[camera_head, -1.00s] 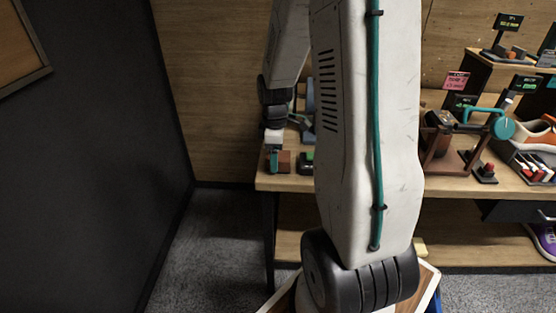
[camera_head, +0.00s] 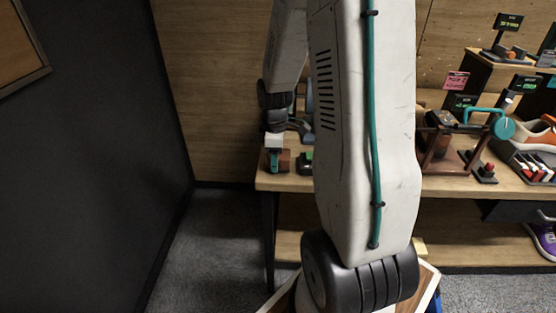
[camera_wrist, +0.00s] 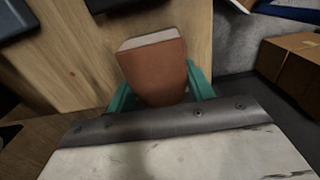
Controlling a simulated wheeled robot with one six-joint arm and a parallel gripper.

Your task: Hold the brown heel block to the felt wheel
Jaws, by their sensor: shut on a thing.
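The brown heel block (camera_wrist: 153,75) sits between the teal fingers of my gripper (camera_wrist: 160,82) in the wrist view, with a pale end face at its far side. In the head view the block (camera_head: 284,160) shows small beside my gripper (camera_head: 275,164), at the left end of the bench. My gripper is shut on the block. I cannot make out the felt wheel for sure. A grey and dark machine part (camera_head: 302,123) shows just behind my gripper, partly hidden by my arm.
The wooden bench (camera_head: 470,186) runs to the right. A small black box with a green top (camera_head: 306,160) stands right of the block. A stand with a teal disc (camera_head: 503,128), a red-button box (camera_head: 487,170) and an orange sneaker (camera_head: 541,132) are farther right. Bare carpet (camera_head: 225,240) lies left.

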